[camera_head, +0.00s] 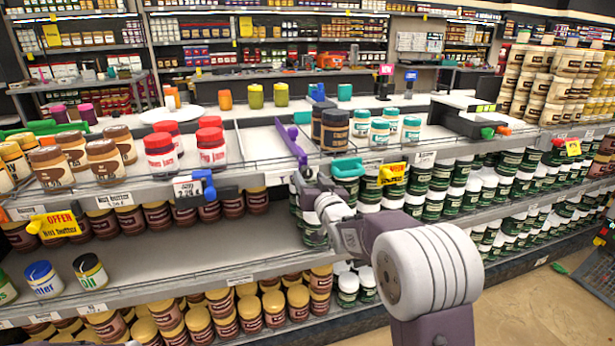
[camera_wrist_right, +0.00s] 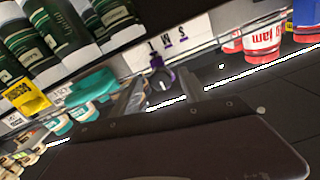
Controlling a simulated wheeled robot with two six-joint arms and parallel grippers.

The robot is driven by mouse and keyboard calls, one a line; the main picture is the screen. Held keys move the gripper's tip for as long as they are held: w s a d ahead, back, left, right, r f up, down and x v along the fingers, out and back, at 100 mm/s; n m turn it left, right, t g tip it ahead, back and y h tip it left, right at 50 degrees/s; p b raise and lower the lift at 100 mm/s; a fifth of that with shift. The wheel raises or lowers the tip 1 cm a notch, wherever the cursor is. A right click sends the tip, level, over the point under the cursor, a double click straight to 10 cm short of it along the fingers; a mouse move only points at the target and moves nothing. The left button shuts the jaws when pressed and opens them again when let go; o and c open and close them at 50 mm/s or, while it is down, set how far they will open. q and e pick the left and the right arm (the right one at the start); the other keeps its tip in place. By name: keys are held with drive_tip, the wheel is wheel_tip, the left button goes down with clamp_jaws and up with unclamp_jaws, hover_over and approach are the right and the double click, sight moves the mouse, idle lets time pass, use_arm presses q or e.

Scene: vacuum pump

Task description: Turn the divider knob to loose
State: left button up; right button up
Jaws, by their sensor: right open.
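A purple divider (camera_head: 289,138) stands on the upper shelf between the red-lidded jars and the dark jars. In the right wrist view, a small purple knob (camera_wrist_right: 158,77) sits by a white plate (camera_wrist_right: 178,38) with dark letters and purple marks. My right gripper (camera_head: 303,180) is at the shelf's front edge, below the divider's near end. In the wrist view its open fingers (camera_wrist_right: 160,92) stand on either side of the knob; I cannot tell whether they touch it. In the head view the gripper hides the knob. My left gripper is out of view.
A teal part (camera_head: 347,168) and a yellow tag (camera_head: 392,174) are close to the right of my gripper. A blue part (camera_head: 203,184) is at the left on the same edge. Red jam jars (camera_head: 160,152) and dark jars (camera_head: 334,130) stand on the shelf above.

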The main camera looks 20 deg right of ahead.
drive_tip(key=shift+w, duration=1.2)
clamp_jaws()
drive_tip(key=shift+f+n+b, duration=0.15)
drive_tip(key=shift+n+b, duration=0.7)
drive_tip(key=shift+n, duration=0.35)
drive_tip(key=n+b, duration=0.3)
drive_tip(key=n, duration=0.2)
drive_tip(key=n+b, duration=0.4)
drive_tip(key=n, duration=0.1)
drive_tip(key=shift+n, duration=0.3)
drive_tip(key=shift+n+b, duration=1)
drive_tip(key=shift+n, duration=0.7)
